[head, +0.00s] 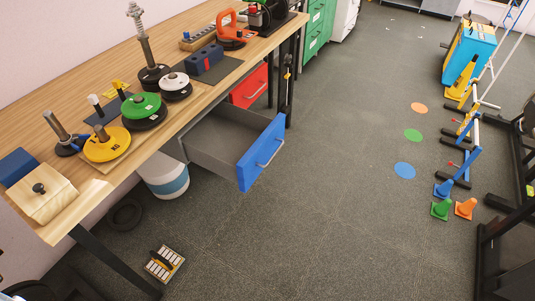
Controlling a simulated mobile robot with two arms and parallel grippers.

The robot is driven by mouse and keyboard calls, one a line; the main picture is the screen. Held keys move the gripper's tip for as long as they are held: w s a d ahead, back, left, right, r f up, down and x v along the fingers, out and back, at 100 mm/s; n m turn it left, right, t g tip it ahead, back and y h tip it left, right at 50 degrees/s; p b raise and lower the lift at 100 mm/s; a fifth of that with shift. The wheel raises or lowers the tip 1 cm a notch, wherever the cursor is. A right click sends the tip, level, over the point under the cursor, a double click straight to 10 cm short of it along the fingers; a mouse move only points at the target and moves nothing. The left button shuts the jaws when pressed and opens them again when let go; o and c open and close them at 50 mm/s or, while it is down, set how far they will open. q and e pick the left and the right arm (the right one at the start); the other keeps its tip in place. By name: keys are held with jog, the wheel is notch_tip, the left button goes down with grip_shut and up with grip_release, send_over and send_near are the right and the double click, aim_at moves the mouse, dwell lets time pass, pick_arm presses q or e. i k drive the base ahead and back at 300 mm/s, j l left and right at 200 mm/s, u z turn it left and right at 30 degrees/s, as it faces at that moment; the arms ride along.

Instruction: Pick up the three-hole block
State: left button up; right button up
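A dark blue block (206,60), which looks like the three-hole block, sits on a dark mat toward the far part of the wooden workbench (95,185). Small round marks show on it, but it is too small to count holes surely. Another blue block (17,166) lies at the near left end of the bench, behind a wooden box with a black knob (50,195). Neither of my grippers can be made out in the head view.
Weight plates in yellow (106,145), green (141,106) and white (174,82) stand on the bench. An orange tool (232,28) is beyond the block. A blue-fronted drawer (262,152) juts open below the bench. The middle floor is clear; cones (441,209) stand right.

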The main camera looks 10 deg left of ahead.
aim_at(200, 62)
jog(key=u, duration=0.5)
jog(key=i+l+u, duration=0.15)
jog(key=u, duration=0.25)
jog(key=i+l+u, duration=0.15)
jog(key=u, duration=0.25)
jog(key=i+l+u, duration=0.1)
jog(key=l+u, duration=0.5)
jog(key=u, duration=0.2)
jog(key=i, duration=0.05)
